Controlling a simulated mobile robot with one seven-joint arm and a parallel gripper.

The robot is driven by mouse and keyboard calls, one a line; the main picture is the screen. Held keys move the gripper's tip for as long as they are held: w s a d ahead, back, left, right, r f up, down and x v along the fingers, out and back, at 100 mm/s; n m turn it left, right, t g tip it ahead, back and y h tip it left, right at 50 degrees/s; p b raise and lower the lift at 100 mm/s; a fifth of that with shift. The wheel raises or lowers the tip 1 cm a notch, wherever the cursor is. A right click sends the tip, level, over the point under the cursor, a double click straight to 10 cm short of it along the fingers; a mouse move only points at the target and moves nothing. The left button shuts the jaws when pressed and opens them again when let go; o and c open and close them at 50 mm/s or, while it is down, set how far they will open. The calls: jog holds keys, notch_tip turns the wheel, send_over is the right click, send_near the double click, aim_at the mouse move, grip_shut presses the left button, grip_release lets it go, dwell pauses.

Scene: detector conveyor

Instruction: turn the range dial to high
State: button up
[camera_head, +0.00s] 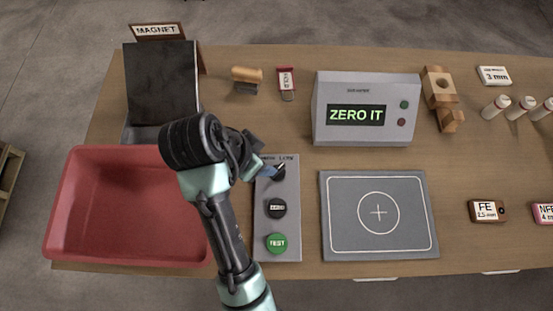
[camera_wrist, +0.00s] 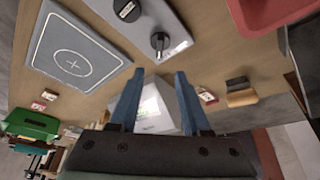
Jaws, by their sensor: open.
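The range dial (camera_head: 280,173) is a black knob at the top of the grey control panel (camera_head: 291,222). My gripper (camera_head: 270,171) is beside it in the head view and partly covers it and its small label. In the wrist view the dial (camera_wrist: 159,41) shows whole, with a pale pointer mark, on the panel (camera_wrist: 182,41). My gripper (camera_wrist: 158,72) has its two blue fingers apart and empty. The dial lies just beyond the fingertips, between their lines, and no contact shows. The dial's setting is too small to read.
Below the dial are a black ZERO button (camera_head: 277,208) and a green TEST button (camera_head: 277,243). A display box (camera_head: 365,85) reads "ZERO IT". A grey pad (camera_head: 378,245) lies right of the panel. A red bin (camera_head: 75,205) stands left, below a MAGNET stand (camera_head: 160,80).

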aim_at(279, 168)
jog(key=x, duration=1.1)
jog(key=shift+d+f, duration=0.15)
jog(key=shift+f, duration=0.1)
grip_shut()
